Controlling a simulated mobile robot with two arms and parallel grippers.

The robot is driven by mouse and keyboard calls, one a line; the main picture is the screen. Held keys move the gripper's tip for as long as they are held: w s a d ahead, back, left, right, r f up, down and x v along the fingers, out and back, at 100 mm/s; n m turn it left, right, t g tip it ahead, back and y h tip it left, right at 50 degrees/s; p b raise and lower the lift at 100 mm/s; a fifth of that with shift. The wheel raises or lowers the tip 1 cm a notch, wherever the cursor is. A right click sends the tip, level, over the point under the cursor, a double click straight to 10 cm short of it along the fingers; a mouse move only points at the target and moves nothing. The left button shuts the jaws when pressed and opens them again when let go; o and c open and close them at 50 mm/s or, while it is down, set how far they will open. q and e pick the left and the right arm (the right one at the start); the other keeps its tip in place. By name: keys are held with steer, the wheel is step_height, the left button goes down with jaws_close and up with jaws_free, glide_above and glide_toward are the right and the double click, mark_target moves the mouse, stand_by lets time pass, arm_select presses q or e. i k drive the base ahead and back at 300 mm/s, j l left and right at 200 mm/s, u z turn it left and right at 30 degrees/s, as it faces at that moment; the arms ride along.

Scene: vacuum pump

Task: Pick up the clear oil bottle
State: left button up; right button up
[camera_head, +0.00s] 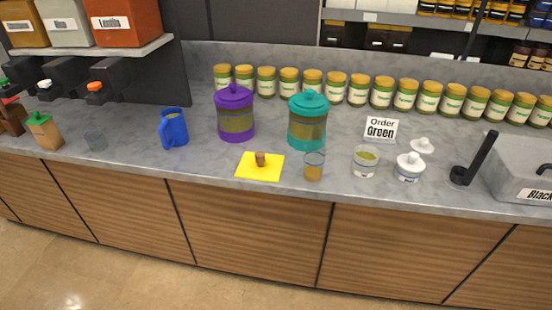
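I cannot pick out a clear oil bottle with certainty. A small clear glass vessel (314,167) with amber content in its lower part stands upright near the counter's front edge, right of a yellow sheet (259,173). A clear jar (365,161) with greenish content and a white label stands right of the amber one. Neither of my grippers shows in the head view.
Purple-lidded (235,121) and teal-lidded (307,128) canisters stand behind the yellow sheet. A blue jug (173,127) is left of them. Several gold-lidded jars line the back. At the right are a white lidded pot (409,168) and a black upright handle (475,160).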

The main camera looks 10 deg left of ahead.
mark_target(315, 150)
steer(key=i+l+u, duration=0.15)
steer(key=l+u, duration=0.5)
steer(key=l, duration=0.15)
steer(key=i+l+u, duration=0.1)
steer(key=l+u, duration=0.2)
steer(key=l, duration=0.2)
